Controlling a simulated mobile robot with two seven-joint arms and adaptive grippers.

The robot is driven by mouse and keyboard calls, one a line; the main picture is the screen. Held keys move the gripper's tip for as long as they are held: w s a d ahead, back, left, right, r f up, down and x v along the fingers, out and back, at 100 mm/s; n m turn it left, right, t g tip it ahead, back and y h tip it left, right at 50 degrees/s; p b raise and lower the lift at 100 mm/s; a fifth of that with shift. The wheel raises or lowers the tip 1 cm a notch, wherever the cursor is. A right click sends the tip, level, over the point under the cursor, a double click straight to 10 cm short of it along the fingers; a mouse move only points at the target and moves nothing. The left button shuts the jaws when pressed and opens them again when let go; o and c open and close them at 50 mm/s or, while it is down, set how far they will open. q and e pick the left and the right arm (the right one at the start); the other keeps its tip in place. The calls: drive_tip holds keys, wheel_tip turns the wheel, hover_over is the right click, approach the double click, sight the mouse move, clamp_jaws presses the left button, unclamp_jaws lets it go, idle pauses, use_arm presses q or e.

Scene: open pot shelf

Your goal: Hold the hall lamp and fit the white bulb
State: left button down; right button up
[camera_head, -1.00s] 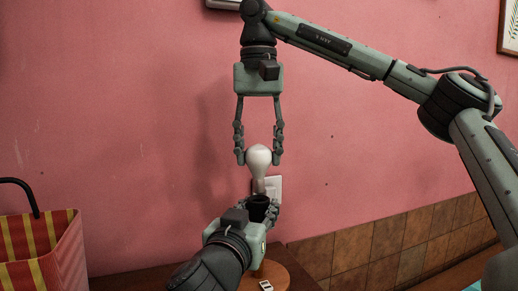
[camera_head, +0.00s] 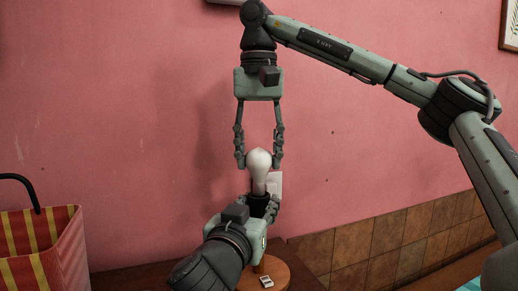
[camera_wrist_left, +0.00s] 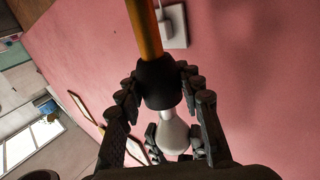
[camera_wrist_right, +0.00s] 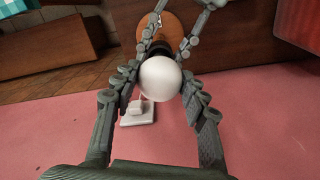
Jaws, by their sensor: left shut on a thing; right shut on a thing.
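The white bulb (camera_head: 258,163) is upright between the fingertips of my right gripper (camera_head: 258,158), which is shut on it from above. The hall lamp has a black socket (camera_head: 257,201), a yellow-brown pole (camera_wrist_left: 145,30) and a round wooden base (camera_head: 285,272). How deep the neck goes in is unclear. The right wrist view shows the bulb (camera_wrist_right: 160,79) hiding most of the socket.
A red-and-yellow striped bag (camera_head: 40,245) stands at the left. A white wall outlet with a plug (camera_wrist_left: 172,27) is close behind the lamp. The lamp stands on a brown wooden top (camera_head: 140,279) against a pink wall. A small white switch (camera_head: 266,282) is on the base.

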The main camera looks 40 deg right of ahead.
drive_tip(key=shift+f, duration=0.35)
idle(0.4)
drive_tip(key=shift+f, duration=0.35)
drive_tip(key=shift+f, duration=0.3)
idle(0.5)
drive_tip(key=o, duration=0.9)
drive_tip(key=shift+o, duration=0.2)
wheel_tip(320, 180, up, 12)
idle(0.5)
